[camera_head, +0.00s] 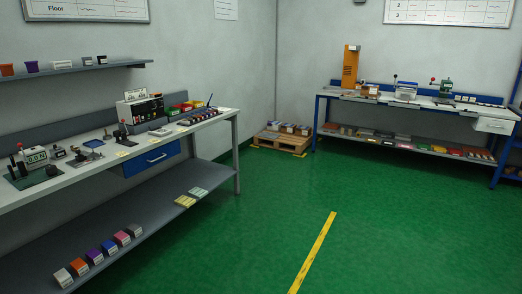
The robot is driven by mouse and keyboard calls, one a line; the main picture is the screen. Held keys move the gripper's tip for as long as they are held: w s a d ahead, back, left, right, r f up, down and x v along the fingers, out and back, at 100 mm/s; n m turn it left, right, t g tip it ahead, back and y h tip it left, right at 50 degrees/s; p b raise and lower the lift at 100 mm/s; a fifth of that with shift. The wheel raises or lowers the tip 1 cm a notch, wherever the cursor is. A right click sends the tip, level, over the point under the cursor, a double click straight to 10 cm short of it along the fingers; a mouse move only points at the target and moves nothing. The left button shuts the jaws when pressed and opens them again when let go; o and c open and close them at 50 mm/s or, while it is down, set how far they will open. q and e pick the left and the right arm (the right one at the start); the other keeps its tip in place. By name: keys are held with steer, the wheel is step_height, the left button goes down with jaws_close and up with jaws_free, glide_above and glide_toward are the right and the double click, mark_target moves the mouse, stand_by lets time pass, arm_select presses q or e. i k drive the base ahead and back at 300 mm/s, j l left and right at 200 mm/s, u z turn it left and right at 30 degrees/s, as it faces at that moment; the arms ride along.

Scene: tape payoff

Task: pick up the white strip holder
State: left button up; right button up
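I cannot tell for certain which thing is the white strip holder; the things are small at this distance. A small white block (62,278) with a label stands at the near end of a row of coloured blocks on the left bench's lower shelf (105,215). Another whitish block (61,65) stands on the wall shelf (75,70) at upper left. A flat whitish item (160,132) lies on the left bench top. Neither of my grippers is in view.
The left workbench (215,119) carries several devices and coloured bins. A second bench (340,94) with devices stands at the back right. A pallet (281,141) with boxes sits in the corner. The green floor (400,230) is clear, with a yellow line (314,250).

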mark_target(184, 122)
steer(key=i+z, duration=0.1)
steer(key=i, duration=2)
